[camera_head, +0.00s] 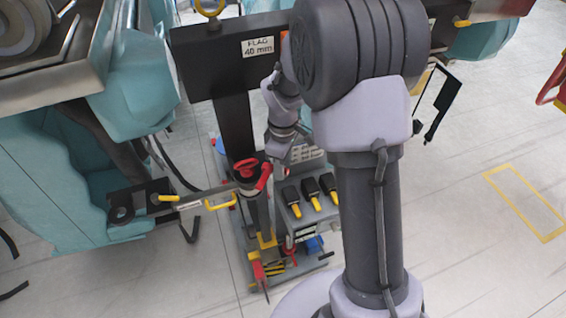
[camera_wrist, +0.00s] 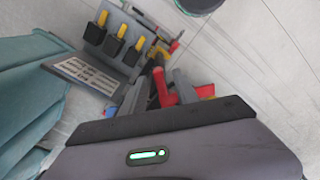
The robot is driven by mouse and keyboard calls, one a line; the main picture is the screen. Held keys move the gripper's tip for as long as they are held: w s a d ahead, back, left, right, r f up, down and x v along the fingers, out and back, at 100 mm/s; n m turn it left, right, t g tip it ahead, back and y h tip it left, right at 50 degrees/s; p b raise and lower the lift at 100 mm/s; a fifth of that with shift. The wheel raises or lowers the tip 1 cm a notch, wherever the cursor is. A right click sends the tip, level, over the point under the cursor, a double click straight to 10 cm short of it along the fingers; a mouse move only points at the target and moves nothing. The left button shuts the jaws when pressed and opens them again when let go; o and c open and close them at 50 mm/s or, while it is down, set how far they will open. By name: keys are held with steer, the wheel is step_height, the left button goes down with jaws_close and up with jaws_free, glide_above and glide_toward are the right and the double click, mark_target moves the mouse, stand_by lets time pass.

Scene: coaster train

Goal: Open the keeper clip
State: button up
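A red lever-like piece (camera_head: 263,176), which looks like the keeper clip, sits at the end of the flat bar by the dark post. Beside it is a round red handle (camera_head: 246,167). In the wrist view a red piece (camera_wrist: 162,88) shows between my two grey fingers, with more red to its right. My gripper (camera_wrist: 158,92) is open, its fingers apart on either side of that piece; I cannot tell whether either touches it. In the head view my gripper (camera_head: 279,150) is small, just above and right of the red parts. Whether the clip is latched cannot be made out.
A tool cart (camera_head: 290,222) with yellow-handled tools stands below. Teal train cars (camera_head: 60,190) flank the left.

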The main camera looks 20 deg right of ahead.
step_height(320, 180, up, 17)
steer(key=p, duration=0.3)
steer(key=shift+r, duration=0.2)
steer(key=s+a+f+m+t+y+b, duration=0.1)
steer(key=s+a+f+m+t+b, duration=0.2)
steer(key=s+f+m+b, duration=0.4)
steer(key=s+a+f+m+t+y+b, duration=0.1)
steer(key=s+a+f+m+b, duration=0.3)
steer(key=s+b, duration=1)
step_height(320, 180, down, 3)
steer(key=m+t, duration=0.1)
steer(key=m, duration=0.2)
steer(key=shift+a+t, duration=0.3)
steer(key=shift+t, duration=0.1)
